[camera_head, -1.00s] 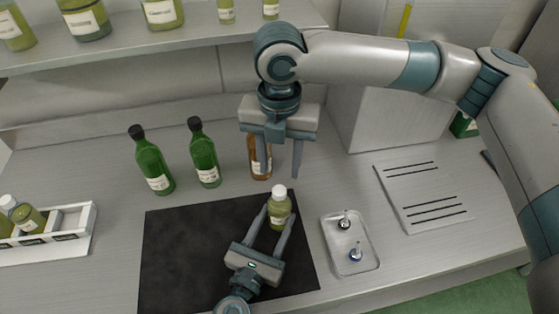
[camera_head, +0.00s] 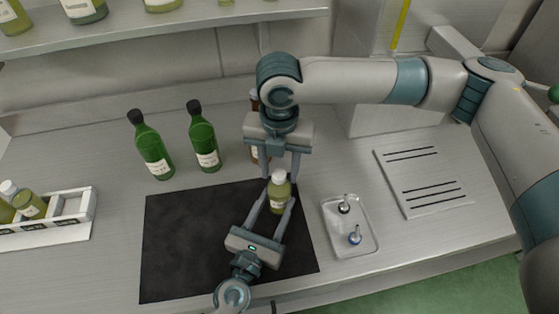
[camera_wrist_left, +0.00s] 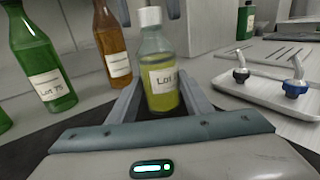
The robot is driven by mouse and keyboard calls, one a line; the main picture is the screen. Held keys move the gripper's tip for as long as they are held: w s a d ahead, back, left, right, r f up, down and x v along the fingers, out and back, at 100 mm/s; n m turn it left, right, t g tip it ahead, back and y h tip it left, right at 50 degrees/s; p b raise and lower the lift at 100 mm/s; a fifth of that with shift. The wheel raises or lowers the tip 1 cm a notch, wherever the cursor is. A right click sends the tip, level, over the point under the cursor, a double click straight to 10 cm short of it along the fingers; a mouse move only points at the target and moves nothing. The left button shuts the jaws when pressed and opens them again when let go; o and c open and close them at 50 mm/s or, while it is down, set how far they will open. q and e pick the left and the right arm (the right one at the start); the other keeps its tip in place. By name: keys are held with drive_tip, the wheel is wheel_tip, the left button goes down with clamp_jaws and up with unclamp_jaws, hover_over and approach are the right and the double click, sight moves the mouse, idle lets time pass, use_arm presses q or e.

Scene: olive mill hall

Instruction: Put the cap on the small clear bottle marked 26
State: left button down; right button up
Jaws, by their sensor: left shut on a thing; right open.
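A small clear bottle (camera_head: 280,191) with yellow-green liquid stands upright between the fingers of my left gripper (camera_head: 278,199), which is shut on it. In the left wrist view the bottle (camera_wrist_left: 160,62) carries a label starting "Lot"; its number is not readable. A white cap (camera_wrist_left: 150,16) sits on the bottle's neck; it also shows in the head view (camera_head: 279,175). How tight it is cannot be told. My right gripper (camera_head: 280,168) is open, pointing down, with its fingertips either side of the cap in the head view. Contact with the cap is not visible.
Two green bottles (camera_head: 151,148) (camera_head: 203,140) and an amber bottle (camera_wrist_left: 113,50) stand behind. A dark mat (camera_head: 190,235) lies underneath. A tray (camera_head: 364,240) with two stoppers is on the right, near a slotted plate (camera_head: 425,188). A white rack (camera_head: 88,210) holds bottles at left.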

drive_tip(key=shift+f, duration=0.1)
clamp_jaws()
